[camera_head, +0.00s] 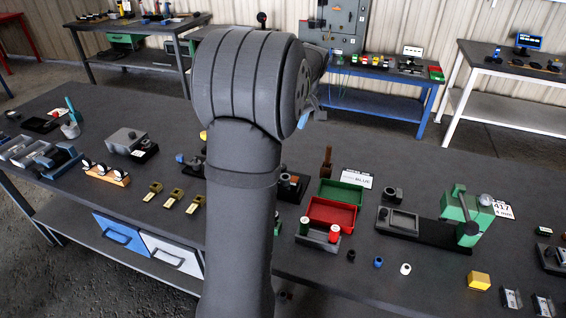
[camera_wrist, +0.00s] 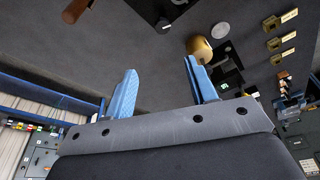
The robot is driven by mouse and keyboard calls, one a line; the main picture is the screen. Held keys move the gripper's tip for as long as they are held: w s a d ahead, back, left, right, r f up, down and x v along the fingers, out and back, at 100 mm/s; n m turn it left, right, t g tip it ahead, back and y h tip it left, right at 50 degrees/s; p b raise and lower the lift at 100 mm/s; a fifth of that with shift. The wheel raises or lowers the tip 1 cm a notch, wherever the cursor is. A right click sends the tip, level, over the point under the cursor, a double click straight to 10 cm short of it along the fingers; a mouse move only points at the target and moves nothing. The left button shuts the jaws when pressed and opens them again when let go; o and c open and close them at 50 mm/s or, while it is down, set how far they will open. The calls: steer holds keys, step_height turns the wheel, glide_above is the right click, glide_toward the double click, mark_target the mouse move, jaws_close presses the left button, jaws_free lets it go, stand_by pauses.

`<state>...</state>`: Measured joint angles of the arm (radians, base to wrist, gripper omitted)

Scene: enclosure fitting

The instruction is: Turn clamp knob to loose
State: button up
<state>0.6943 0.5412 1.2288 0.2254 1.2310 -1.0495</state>
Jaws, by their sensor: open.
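A gold rounded knob-like part (camera_wrist: 199,48) stands beside a black block with a white label (camera_wrist: 225,50) in the wrist view, close to the right finger. It may be the clamp knob; its setting cannot be read. A yellow bit (camera_head: 203,135) shows at the left edge of my arm in the head view, perhaps the same part. My gripper (camera_wrist: 160,66) is open, with two blue fingers apart and nothing between them. The gold part lies beyond the right fingertip, apart from it as far as I can tell. In the head view my arm hides most of the gripper.
Several brass pieces (camera_head: 173,198) lie left of my arm. A red bin (camera_head: 332,214), a green bin (camera_head: 341,192) and a green press-like fixture (camera_head: 467,215) stand to the right.

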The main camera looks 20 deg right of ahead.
steer(key=s+a+m+t+h, duration=0.1)
steer(key=s+a+m+h, duration=0.2)
steer(key=a+m, duration=0.35)
steer(key=shift+m, duration=0.65)
steer(key=x, duration=1.2)
steer(key=d+x, duration=0.1)
steer(key=x, duration=0.5)
steer(key=shift+w+r, duration=0.25)
steer(key=shift+y, duration=0.3)
steer(key=c, duration=1)
